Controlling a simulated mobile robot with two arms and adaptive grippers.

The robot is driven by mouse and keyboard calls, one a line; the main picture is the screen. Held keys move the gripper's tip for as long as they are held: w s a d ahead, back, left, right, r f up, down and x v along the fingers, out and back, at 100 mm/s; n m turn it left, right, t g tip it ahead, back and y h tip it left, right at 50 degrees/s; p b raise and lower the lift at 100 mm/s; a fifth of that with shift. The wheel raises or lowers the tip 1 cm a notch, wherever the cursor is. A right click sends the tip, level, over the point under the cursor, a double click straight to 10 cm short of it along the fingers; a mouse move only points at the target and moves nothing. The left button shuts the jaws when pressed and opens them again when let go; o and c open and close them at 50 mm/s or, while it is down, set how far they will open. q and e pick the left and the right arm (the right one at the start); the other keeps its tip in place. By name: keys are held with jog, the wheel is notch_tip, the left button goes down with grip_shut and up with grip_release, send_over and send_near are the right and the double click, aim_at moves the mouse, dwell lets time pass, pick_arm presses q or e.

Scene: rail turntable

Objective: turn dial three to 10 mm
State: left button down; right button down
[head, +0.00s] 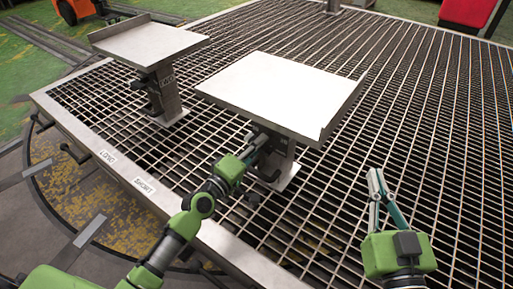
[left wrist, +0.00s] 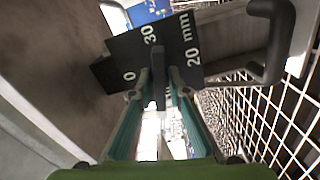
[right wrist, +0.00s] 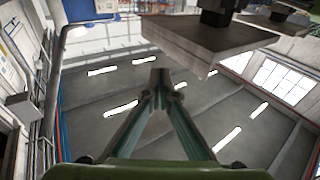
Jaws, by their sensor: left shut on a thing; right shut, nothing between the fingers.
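The dial (left wrist: 122,60) is a dark plate with white marks 0, 30 and 20 mm in the left wrist view. My left gripper (left wrist: 157,88) is shut on the dial's dark knob (left wrist: 158,92) in the middle of the plate. In the head view my left gripper (head: 257,146) is at the post under the nearer plate-topped stand (head: 275,88); the dial's face is not readable there. My right gripper (head: 376,185) is shut and empty above the grating, right of that stand.
A second plate-topped stand (head: 150,42) stands further left. A black curved handle (left wrist: 272,38) is close right of the dial. Metal grating (head: 420,110) spreads around, with a pale edge beam (head: 110,163) labelled LONG and SHORT. Open grating lies around my right gripper.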

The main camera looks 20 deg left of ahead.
pick_arm(q)
jog(key=shift+n, duration=1.4)
jog(key=c, duration=0.9)
grip_release()
pick_arm(e)
notch_tip(320, 180, down, 2)
jog(key=shift+d+f+g+h, duration=0.15)
jog(key=shift+g+h, duration=0.15)
jog(key=shift+g, duration=0.2)
pick_arm(q)
jog(key=v, duration=0.9)
pick_arm(e)
jog(key=shift+s+a+r+t+y, duration=0.15)
jog(key=shift+r+t, duration=0.3)
jog(key=shift+r, duration=0.45)
jog(key=shift+a+r+t+y, duration=0.1)
jog(key=shift+r+t+y, duration=0.25)
jog(key=shift+r, duration=0.5)
